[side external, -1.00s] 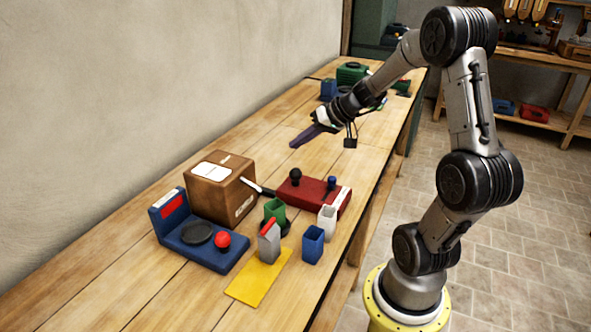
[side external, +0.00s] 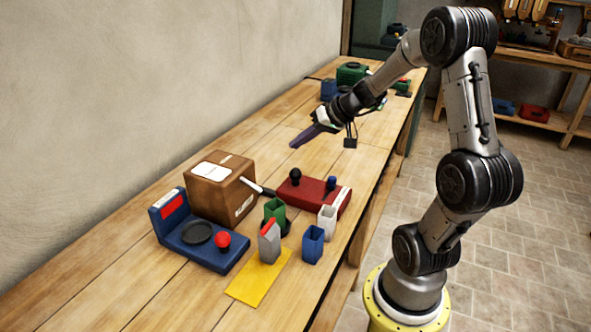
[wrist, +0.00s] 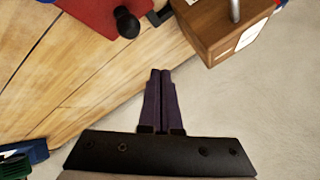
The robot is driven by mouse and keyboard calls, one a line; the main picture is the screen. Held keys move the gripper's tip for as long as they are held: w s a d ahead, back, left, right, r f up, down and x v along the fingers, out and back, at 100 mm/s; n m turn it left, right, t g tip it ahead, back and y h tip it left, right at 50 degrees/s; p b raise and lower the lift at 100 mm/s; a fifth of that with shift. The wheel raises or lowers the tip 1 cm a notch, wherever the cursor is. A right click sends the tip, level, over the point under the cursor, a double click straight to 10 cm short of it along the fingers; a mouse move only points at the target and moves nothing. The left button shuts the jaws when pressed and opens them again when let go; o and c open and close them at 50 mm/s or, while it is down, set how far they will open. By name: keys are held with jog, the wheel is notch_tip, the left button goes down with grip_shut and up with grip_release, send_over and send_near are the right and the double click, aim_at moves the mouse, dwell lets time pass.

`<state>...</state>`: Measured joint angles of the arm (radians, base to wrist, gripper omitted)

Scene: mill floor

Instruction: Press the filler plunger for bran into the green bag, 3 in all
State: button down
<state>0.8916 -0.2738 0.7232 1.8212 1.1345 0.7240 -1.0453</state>
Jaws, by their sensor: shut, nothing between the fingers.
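The red filler base (side external: 312,198) lies on the bench with a black-knobbed plunger (side external: 295,175) and a smaller blue-knobbed plunger (side external: 331,183). Its labels are too small to read, so I cannot tell which plunger is for bran. In the wrist view the black knob (wrist: 127,22) shows at the top. The open green bag (side external: 275,211) stands upright in front of the red base, by a dark round piece; its inside is not clear. My gripper (side external: 293,146) is shut and empty, in the air behind the red base; its purple fingers (wrist: 160,72) are together in the wrist view.
A brown box (side external: 221,190) with a pale-and-black handle stands left of the red base. A blue scale (side external: 200,244) with a red button is nearer. A white bag (side external: 327,223), a blue bag (side external: 313,245) and a grey red-topped bag (side external: 269,243) by a yellow mat (side external: 258,280) stand around.

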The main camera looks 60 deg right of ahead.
aim_at(299, 171)
notch_tip(299, 171, up, 4)
jog(key=shift+f, duration=0.1)
dwell(0.4)
jog(key=shift+f, duration=0.1)
jog(key=shift+f, duration=4.3)
jog(key=shift+f, duration=0.25)
jog(key=shift+f, duration=0.15)
